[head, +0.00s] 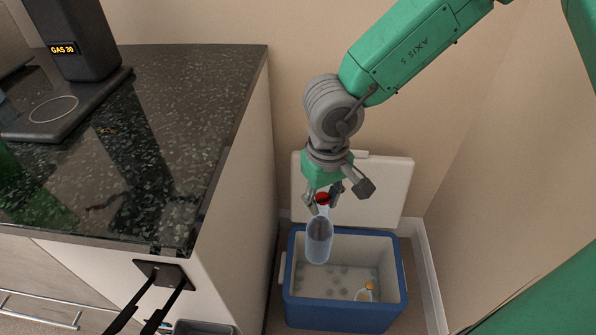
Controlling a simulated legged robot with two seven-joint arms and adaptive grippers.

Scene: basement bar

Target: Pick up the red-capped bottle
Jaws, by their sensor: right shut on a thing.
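The red-capped bottle (319,240) is clear and bluish, and hangs nearly upright below my right gripper (324,200). My right gripper is shut on it at the neck, around the red cap. The bottle is in front of and over the back part of an open blue cooler (345,312); its height above the cooler floor is hard to tell. The cooler has a pale inside. My left gripper is not in view.
A dark speckled counter (190,110) with a cabinet below fills the left; walls close in at the back and right.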

